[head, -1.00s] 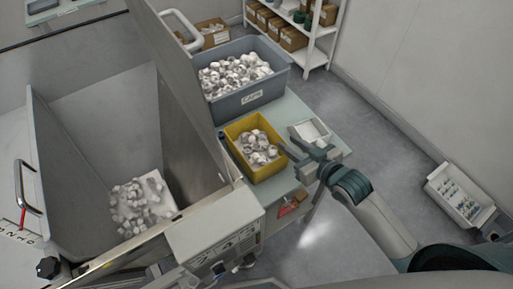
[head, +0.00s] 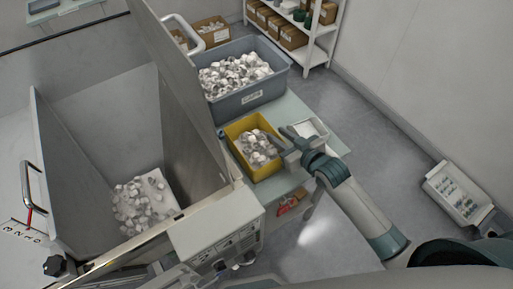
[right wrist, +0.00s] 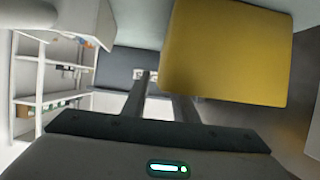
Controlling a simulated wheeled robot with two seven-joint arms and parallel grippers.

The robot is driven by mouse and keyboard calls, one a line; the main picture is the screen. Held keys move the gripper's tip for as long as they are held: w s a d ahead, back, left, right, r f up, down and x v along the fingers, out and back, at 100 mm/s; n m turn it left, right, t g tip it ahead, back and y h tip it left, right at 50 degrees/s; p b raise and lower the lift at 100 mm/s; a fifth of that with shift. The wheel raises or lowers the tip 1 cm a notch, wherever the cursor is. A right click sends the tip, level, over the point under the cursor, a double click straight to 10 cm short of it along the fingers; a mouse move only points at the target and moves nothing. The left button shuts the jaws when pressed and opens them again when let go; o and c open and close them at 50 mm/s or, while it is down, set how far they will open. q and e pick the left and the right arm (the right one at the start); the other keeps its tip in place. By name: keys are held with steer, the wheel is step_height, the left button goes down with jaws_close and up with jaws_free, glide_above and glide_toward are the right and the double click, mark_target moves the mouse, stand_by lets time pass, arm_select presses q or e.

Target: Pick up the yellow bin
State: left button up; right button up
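The yellow bin (head: 237,158), full of white caps (head: 258,146), stands on the pale table in the middle of the head view. My right gripper (head: 285,142) is at the bin's right side, close to its rim. In the right wrist view the bin (right wrist: 228,52) fills the upper right. The fingers of my right gripper (right wrist: 162,98) stand apart, and the bin's lower edge hides part of the right finger. I cannot tell whether a finger touches the bin. My left gripper is not in view.
A grey bin (head: 250,105) of caps stands behind the yellow bin. A small white tray (head: 312,130) is on the table (head: 330,146) to the right, close to my right arm. A large metal hopper (head: 100,120) is at left. Open floor (head: 385,135) lies to the right.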

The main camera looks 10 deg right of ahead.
mark_target(274, 132)
steer(key=shift+p+x, duration=0.35)
steer(key=shift+x, duration=1.25)
steer(key=shift+c, duration=0.6)
jaws_close()
steer(key=shift+r, duration=0.1)
